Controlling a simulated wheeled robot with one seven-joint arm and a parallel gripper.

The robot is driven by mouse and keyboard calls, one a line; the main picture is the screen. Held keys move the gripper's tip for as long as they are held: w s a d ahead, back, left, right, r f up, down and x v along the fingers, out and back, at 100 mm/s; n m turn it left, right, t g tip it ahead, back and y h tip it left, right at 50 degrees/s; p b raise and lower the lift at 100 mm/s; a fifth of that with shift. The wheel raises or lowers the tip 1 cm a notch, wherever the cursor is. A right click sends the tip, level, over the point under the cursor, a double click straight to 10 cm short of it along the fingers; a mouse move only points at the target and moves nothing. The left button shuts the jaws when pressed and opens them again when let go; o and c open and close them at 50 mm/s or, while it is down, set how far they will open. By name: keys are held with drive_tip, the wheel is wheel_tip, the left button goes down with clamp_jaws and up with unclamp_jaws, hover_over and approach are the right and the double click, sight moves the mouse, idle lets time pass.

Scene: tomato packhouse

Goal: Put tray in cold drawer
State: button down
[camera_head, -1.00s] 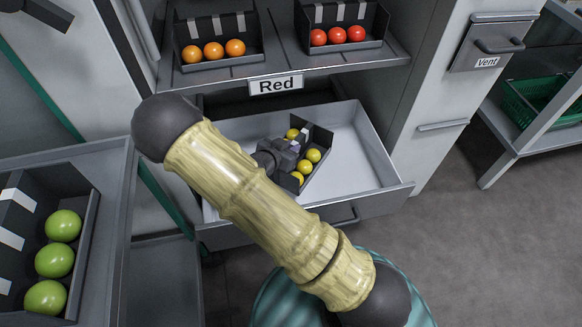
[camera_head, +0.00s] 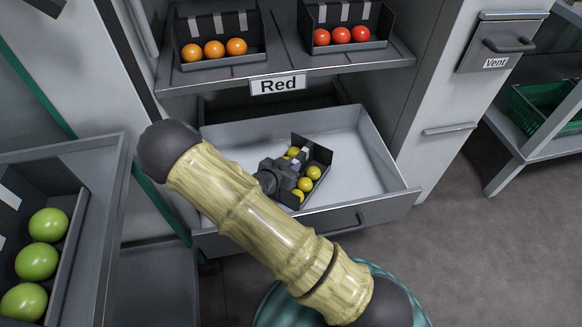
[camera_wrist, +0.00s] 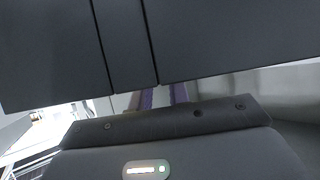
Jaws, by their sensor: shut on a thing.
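A dark grey tray (camera_head: 324,155) with several yellow tomatoes (camera_head: 313,172) is inside the open light grey drawer (camera_head: 370,150), under the "Red" label. My gripper (camera_head: 294,171) is shut on the tray by its near left part, and my arm covers the drawer's left side. The tray stands at a slant to the drawer walls; I cannot tell whether it touches the drawer floor. In the wrist view the dark tray wall (camera_wrist: 220,40) fills the upper part, close to my gripper (camera_wrist: 155,100); the fingertips are mostly hidden.
Trays of orange tomatoes (camera_head: 215,48) and red tomatoes (camera_head: 341,36) stand on the shelf above. A tray of green tomatoes (camera_head: 38,260) sits in a grey bin at left. A "Vent" handle (camera_head: 508,45) and a green crate (camera_head: 545,105) are at right. The floor at right is clear.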

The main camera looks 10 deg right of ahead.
drive_tip(key=c, duration=1.8)
unclamp_jaws()
drive_tip(key=shift+f, duration=0.1)
drive_tip(key=o, duration=0.5)
drive_tip(key=shift+d, duration=0.1)
drive_tip(key=shift+s+r, duration=0.15)
drive_tip(key=shift+r, duration=0.15)
drive_tip(key=p+v, duration=0.5)
drive_tip(key=v, duration=0.7)
drive_tip(key=shift+f, duration=0.2)
